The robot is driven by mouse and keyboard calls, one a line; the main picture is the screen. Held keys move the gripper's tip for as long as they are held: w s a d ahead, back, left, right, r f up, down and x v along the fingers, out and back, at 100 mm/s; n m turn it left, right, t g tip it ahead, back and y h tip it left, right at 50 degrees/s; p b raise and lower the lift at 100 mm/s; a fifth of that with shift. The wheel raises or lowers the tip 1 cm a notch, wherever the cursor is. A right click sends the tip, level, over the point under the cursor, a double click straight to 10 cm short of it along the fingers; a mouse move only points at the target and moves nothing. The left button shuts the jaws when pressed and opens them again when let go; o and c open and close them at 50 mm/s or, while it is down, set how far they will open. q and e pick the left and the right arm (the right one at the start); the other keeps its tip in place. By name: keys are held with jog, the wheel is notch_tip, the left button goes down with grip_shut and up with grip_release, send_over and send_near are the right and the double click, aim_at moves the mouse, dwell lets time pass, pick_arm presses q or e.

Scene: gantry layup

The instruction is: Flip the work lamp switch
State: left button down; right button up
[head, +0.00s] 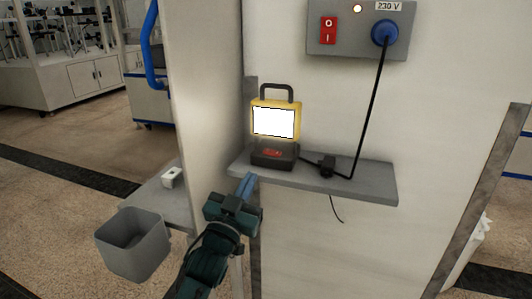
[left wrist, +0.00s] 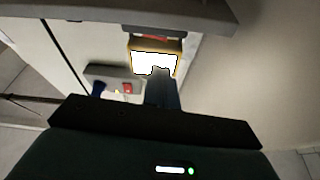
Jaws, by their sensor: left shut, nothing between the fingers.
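The work lamp (head: 274,121) stands upright on a grey wall shelf, with a yellow frame, a dark handle and a bright white lit panel. Its red switch (head: 271,153) is on the front of its dark base. In the left wrist view the lamp (left wrist: 131,47) appears upside down, with its red switch (left wrist: 152,37) partly visible. My left gripper (head: 250,178) is shut and empty, its blue fingers at the shelf's left front corner, below and left of the lamp base. In the left wrist view the gripper (left wrist: 162,73) overlaps the lit panel. My right gripper is not in view.
The shelf (head: 365,188) also carries a black adapter (head: 327,166) with a cable up to a blue plug (head: 384,33). The wall box (head: 345,44) has a red rocker switch (head: 328,31) and a lit indicator. A grey bin (head: 133,245) is at the left.

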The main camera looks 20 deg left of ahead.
aim_at(266, 152)
pick_arm(q)
jog(key=p+x, duration=0.1)
jog(key=x, duration=0.9)
jog(key=shift+f+n+y+b, duration=0.3)
jog(key=shift+f+n+b, duration=0.1)
jog(key=shift+f+n, duration=0.2)
jog(key=shift+r, duration=0.15)
jog(key=shift+f, duration=0.25)
